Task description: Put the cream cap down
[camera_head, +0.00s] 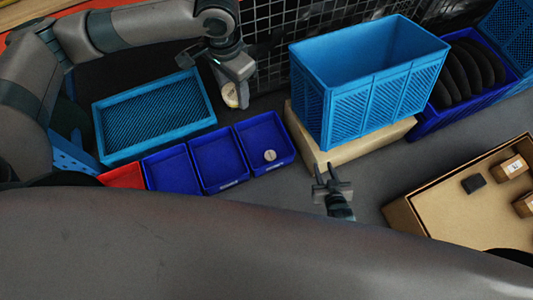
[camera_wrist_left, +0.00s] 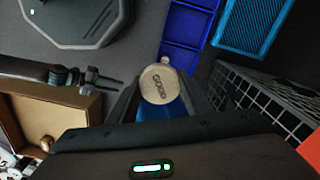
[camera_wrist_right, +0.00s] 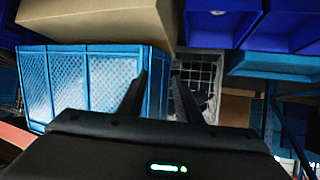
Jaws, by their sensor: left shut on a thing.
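The cream cap (camera_head: 232,95) is a round pale disc with raised markings on its face, which show in the left wrist view (camera_wrist_left: 160,84). My left gripper (camera_head: 237,92) is shut on it and holds it up beside the light-blue tray, toward the back. My right gripper (camera_head: 332,181) is empty, in front of the cardboard block; the right wrist view shows its fingers apart (camera_wrist_right: 162,85).
Several dark-blue bins (camera_head: 219,158) stand in a row; the right one holds a small pale round piece (camera_head: 269,155). A light-blue tray (camera_head: 120,155) lies behind. A tall blue crate (camera_head: 350,105) stands on a cardboard block (camera_head: 372,144). An open carton (camera_head: 403,216) is at right.

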